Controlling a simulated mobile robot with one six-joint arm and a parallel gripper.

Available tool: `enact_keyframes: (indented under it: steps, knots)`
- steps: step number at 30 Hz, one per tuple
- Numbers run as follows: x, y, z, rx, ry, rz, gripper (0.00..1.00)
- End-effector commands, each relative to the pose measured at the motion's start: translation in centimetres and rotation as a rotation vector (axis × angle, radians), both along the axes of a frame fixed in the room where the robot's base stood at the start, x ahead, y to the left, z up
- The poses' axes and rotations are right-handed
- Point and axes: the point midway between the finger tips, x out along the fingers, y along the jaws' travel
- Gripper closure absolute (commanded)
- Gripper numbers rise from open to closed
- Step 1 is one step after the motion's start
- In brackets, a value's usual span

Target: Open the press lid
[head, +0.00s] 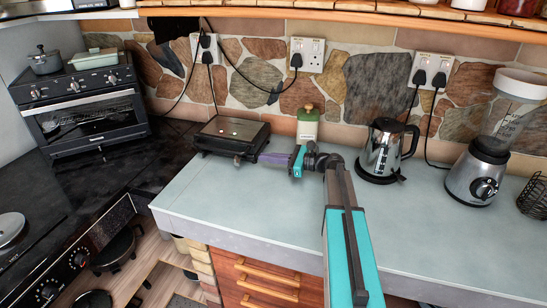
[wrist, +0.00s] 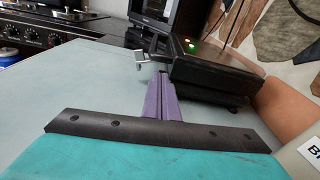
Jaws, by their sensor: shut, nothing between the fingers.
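The press (head: 228,131) is a low, dark, flat box with a red and a green light on top, at the counter's back left. Its lid looks shut. In the wrist view the press (wrist: 212,78) is at upper right, with a small grey metal handle (wrist: 143,58) sticking out from its near left side. My purple gripper (head: 263,158) is shut and empty, just right of the press's front. In the wrist view my gripper (wrist: 162,78) points at the area beside the handle. Whether it touches the press I cannot tell.
A green-and-white bottle (head: 308,122) stands right behind my wrist. A kettle (head: 386,150) and a blender (head: 487,150) stand further right. A toaster oven (head: 80,105) is at left. Power cords hang from wall sockets (head: 306,54). The front counter (head: 220,205) is clear.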

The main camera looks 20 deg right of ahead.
Motion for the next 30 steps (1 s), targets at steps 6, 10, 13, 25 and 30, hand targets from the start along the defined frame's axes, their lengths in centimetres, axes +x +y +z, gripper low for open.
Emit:
enact_keyframes:
  steps: [6, 10, 13, 25, 30]
  knots:
    - [2.1, 2.5, -0.2, 0.002, 0.001, 0.002, 1.00]
    - [3.1, 3.6, -0.4, 0.002, 0.001, 0.002, 1.00]
    - [3.5, 4.1, -0.5, 0.001, 0.000, 0.002, 1.00]
    - [3.8, 4.6, -0.7, 0.000, 0.000, 0.002, 1.00]
    - [3.8, 4.8, -0.6, 0.003, 0.002, 0.005, 1.00]
